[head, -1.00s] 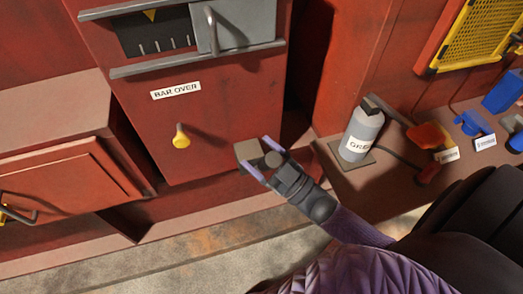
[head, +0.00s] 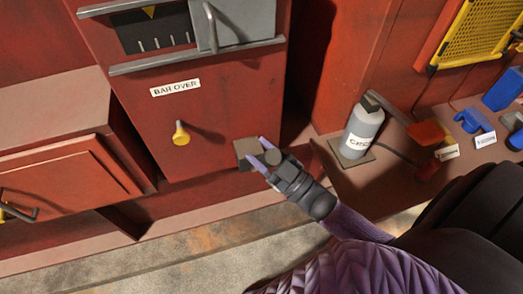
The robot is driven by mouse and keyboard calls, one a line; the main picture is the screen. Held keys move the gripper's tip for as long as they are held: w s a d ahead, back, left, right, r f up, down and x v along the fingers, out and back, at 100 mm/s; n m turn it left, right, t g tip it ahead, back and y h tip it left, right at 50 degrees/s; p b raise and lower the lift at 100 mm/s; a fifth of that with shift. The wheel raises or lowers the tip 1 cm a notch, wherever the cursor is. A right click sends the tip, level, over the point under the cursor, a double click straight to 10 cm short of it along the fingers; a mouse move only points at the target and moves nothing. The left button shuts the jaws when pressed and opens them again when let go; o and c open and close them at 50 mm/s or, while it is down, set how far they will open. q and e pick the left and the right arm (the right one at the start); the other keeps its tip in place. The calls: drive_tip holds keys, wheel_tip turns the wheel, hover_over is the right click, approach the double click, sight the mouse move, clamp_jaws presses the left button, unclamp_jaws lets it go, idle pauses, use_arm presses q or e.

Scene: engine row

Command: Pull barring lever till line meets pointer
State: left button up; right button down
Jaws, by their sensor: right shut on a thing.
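My right gripper (head: 260,153) is at the lower right corner of the red engine front. A yellow knob (head: 181,135) sticks out under the BAR OVER label (head: 175,88), apart from the gripper. At the top, a yellow pointer (head: 149,12) hangs over a dark window (head: 152,30) with several pale lines, none clearly under its tip. My left gripper is out of view.
A grey sliding cover (head: 238,25) with a handle borders the window. A grey canister (head: 363,132) stands on the ledge to the right, with orange, red and blue items beyond. A red box (head: 70,185) juts out at the left. The floor in front is bare.

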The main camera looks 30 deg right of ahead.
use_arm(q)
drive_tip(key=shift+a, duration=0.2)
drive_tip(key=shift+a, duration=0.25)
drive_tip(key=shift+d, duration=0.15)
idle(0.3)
use_arm(e)
drive_tip(key=shift+w+d+r+p, duration=0.1)
drive_tip(key=shift+w+r+p, duration=0.35)
drive_tip(key=shift+w+p, duration=0.1)
use_arm(q)
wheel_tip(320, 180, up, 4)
drive_tip(key=p, duration=0.3)
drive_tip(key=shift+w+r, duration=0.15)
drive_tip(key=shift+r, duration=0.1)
use_arm(e)
drive_tip(key=w+d+m+g+h, duration=0.1)
drive_tip(key=w+m+g, duration=0.1)
drive_tip(key=w, duration=0.3)
drive_tip(key=w+d+r+m+g+h, duration=0.1)
drive_tip(key=w+m+g, duration=0.1)
drive_tip(key=w, duration=0.4)
drive_tip(key=shift+d+r+h, duration=0.3)
drive_tip(key=shift+d+h, duration=0.1)
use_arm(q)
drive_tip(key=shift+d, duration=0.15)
